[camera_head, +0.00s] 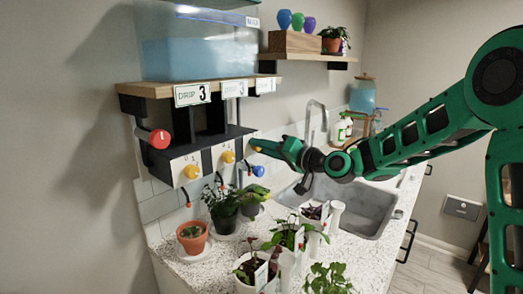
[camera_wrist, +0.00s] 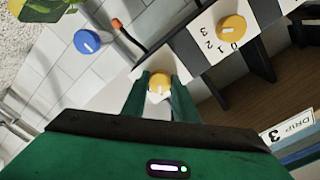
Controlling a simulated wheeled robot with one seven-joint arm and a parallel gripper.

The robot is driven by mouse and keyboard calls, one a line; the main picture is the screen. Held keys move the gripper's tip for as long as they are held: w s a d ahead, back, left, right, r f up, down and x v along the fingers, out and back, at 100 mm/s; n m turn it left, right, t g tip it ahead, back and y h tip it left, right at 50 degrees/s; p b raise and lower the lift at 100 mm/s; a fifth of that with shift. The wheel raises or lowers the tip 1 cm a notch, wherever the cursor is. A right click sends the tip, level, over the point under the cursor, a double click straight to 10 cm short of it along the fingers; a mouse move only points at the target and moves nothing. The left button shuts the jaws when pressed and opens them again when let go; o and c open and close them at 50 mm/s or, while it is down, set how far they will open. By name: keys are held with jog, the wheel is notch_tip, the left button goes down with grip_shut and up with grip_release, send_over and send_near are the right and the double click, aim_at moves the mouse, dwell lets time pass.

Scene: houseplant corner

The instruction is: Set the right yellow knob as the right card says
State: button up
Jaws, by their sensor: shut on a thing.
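My gripper (camera_head: 252,146) is at the right end of the dial panel under the tank shelf. In the wrist view its two fingers (camera_wrist: 159,92) are closed on the right yellow knob (camera_wrist: 158,84). A white mark shows on this knob's face; the numbers around it are not readable. In the head view the gripper hides this knob. The right card (camera_head: 265,86) hangs at the shelf's front edge, too small and slanted to read.
Two other yellow knobs, left (camera_head: 192,171) and middle (camera_head: 228,157), sit beside it. A red knob (camera_head: 160,138) is at far left, a blue knob (camera_head: 258,171) below my gripper. The left card (camera_head: 192,95) reads DRIP 3. Potted plants (camera_head: 225,206) stand below.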

jog(key=shift+w+d+f, duration=0.2)
jog(key=shift+d, duration=0.15)
jog(key=o, duration=1.1)
jog(key=shift+c, duration=0.2)
jog(key=shift+s+a+r, duration=0.1)
jog(key=v, duration=1)
jog(key=shift+s+d, duration=0.2)
jog(key=shift+d, duration=0.1)
